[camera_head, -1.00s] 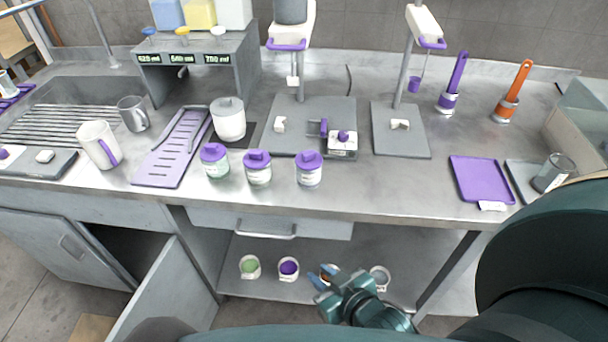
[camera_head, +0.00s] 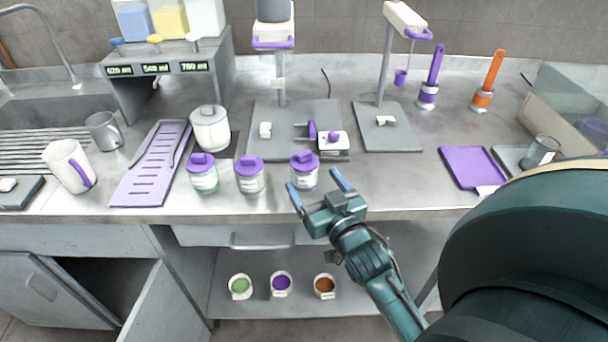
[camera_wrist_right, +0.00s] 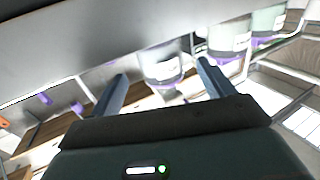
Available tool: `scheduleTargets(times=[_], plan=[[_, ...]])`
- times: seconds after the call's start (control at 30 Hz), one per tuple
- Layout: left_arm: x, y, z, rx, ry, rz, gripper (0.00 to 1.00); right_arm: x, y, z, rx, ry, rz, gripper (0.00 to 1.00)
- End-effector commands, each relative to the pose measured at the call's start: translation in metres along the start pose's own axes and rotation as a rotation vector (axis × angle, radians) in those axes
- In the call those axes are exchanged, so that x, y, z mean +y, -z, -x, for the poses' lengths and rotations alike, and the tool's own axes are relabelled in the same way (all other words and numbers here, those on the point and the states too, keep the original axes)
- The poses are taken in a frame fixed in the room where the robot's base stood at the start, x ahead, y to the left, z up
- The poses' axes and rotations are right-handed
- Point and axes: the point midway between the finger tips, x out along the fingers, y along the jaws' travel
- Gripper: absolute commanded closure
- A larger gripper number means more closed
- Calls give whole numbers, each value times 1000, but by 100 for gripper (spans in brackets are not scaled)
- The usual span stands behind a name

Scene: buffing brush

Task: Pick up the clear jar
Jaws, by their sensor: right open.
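Three see-through jars with purple lids stand in a row near the counter's front edge in the head view: a left jar with greenish contents (camera_head: 203,175), a middle jar (camera_head: 249,178) and a right jar (camera_head: 304,174), both looking pale or clear. I cannot tell for sure which is the clear jar. My right gripper (camera_head: 314,182) is open and empty at the front edge, its fingers pointing toward the right jar. In the right wrist view, the right jar (camera_wrist_right: 163,66) shows upside down between the open fingers, beyond their tips. My left gripper is not in view.
A purple tray (camera_head: 471,167) and a grey transparent cup (camera_head: 541,152) are at right. Several small cups sit on the lower shelf (camera_head: 260,312).

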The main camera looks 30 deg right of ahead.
Motion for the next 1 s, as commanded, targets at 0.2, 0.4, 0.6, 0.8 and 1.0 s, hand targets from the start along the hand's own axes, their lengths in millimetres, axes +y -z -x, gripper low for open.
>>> scheduleTargets(times=[0.2,0.4,0.6,0.8,1.0], plan=[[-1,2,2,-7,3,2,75,-1,1,-22,1,0,1,19],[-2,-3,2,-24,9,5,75,-1,-2,-49,0,1,-1,19],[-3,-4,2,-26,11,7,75,-1,-3,-54,-1,1,0,19],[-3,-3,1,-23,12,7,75,-1,-3,-54,-1,1,0,27],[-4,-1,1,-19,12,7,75,-1,-3,-54,-1,1,-1,44]])
